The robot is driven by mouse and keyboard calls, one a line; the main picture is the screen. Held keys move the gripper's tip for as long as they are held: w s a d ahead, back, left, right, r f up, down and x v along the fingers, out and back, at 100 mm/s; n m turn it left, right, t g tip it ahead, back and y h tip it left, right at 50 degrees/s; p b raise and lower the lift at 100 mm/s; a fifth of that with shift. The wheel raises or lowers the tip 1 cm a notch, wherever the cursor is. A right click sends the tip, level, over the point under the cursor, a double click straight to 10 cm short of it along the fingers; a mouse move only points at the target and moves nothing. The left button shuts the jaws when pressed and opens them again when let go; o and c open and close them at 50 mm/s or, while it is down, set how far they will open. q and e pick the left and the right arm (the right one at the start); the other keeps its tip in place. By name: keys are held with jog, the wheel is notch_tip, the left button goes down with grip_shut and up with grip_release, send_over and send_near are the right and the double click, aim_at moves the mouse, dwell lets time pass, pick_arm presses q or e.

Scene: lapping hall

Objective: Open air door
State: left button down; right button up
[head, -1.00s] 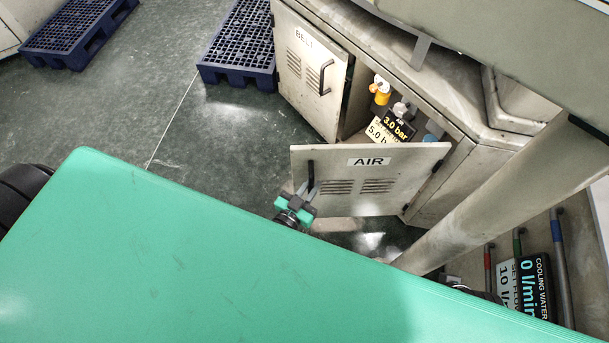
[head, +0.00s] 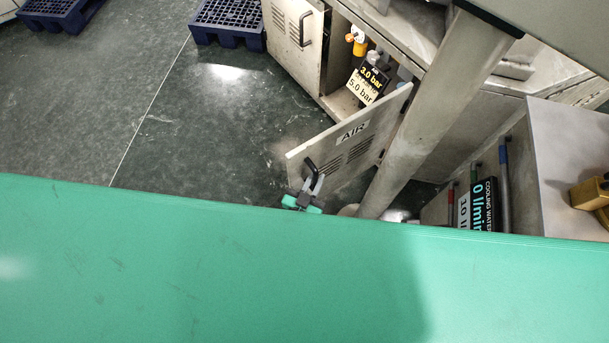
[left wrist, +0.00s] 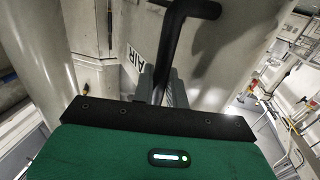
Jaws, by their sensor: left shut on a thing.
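The air door (head: 350,135) is a pale metal panel marked AIR with vent slots and a black handle (head: 309,168) at its left end. It stands swung out from the cabinet, hinged at its right side. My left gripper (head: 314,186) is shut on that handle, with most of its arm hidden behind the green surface. In the left wrist view, the grey fingers (left wrist: 160,88) close around the black handle bar (left wrist: 172,45), with the AIR label behind. Inside the cabinet, a 3.0 bar display (head: 371,79) and an orange-topped fitting (head: 357,40) show. My right gripper is not in view.
A large green surface (head: 200,260) fills the lower head view. The belt door (head: 293,35) stands ajar at the upper left of the opening. A thick slanted post (head: 430,110) crosses in front of the air door's right end. Dark floor (head: 200,120) lies clear to the left.

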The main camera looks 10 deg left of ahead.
pick_arm(q)
jog(key=shift+s+d, duration=0.1)
jog(key=shift+d, duration=0.15)
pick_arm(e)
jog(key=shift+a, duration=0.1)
pick_arm(q)
jog(key=c, duration=1.5)
grip_release()
jog(key=v, duration=1.4)
jog(key=shift+p, duration=0.3)
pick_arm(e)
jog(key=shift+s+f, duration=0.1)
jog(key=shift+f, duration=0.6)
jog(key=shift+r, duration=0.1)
